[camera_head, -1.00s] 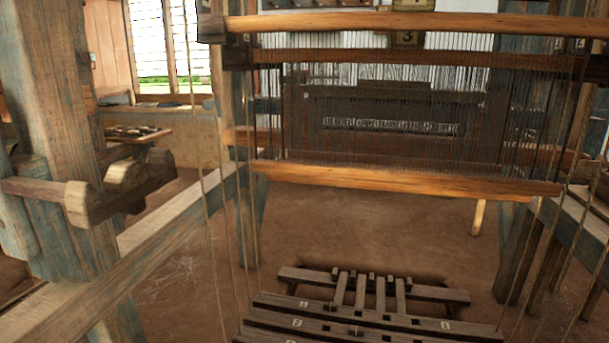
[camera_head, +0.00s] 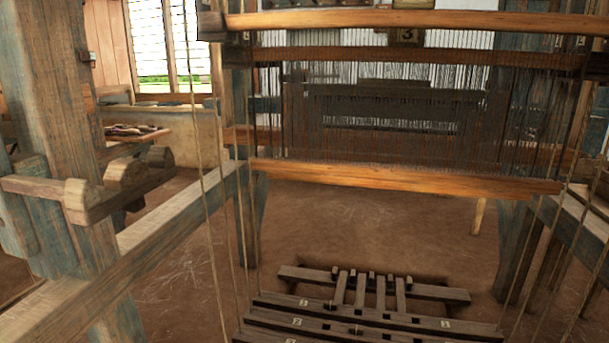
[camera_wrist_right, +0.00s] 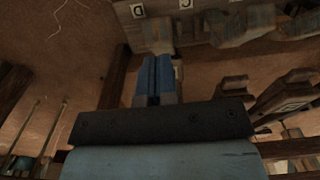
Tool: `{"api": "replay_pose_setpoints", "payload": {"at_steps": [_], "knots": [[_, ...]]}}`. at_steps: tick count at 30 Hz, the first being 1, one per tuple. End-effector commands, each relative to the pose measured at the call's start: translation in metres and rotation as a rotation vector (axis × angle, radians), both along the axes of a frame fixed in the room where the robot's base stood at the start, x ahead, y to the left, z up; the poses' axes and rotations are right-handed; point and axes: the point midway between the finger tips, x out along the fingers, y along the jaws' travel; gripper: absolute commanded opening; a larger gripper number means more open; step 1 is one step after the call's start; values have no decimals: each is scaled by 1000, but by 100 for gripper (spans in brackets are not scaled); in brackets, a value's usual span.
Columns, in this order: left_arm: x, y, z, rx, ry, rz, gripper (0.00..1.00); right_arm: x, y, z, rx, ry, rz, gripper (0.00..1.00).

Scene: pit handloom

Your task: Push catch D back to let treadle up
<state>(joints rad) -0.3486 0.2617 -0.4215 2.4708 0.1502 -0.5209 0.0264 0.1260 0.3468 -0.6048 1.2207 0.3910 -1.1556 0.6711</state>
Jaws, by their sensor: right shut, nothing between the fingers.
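In the right wrist view a white tag marked D (camera_wrist_right: 138,11) sits at the top, with a tag marked C (camera_wrist_right: 184,4) to its right. A dark wooden block (camera_wrist_right: 153,36), seemingly catch D, shows just below the D tag. My right gripper (camera_wrist_right: 153,64) has blue fingers pressed together and empty, pointing at this block from below; whether they touch it I cannot tell. In the head view the treadles (camera_head: 370,326) lie low at the bottom, with small number tags. Neither gripper shows in the head view.
More wooden blocks (camera_wrist_right: 232,28) lie right of the fingers in the wrist view. In the head view the loom's front beam (camera_head: 400,180) crosses the middle, a side rail (camera_head: 150,243) runs at left, and thin cords (camera_head: 207,220) hang down. Bare earth floor lies around the treadles.

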Motion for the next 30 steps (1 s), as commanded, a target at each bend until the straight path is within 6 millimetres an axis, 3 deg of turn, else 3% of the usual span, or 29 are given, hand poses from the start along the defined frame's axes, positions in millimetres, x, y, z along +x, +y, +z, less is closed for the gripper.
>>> {"api": "replay_pose_setpoints", "payload": {"at_steps": [8, 30], "knots": [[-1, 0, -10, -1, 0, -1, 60, 0, 0, -16, 0, 1, 0, 0], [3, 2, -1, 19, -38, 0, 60, -2, 0, -18, -1, 0, 0, 0]]}}
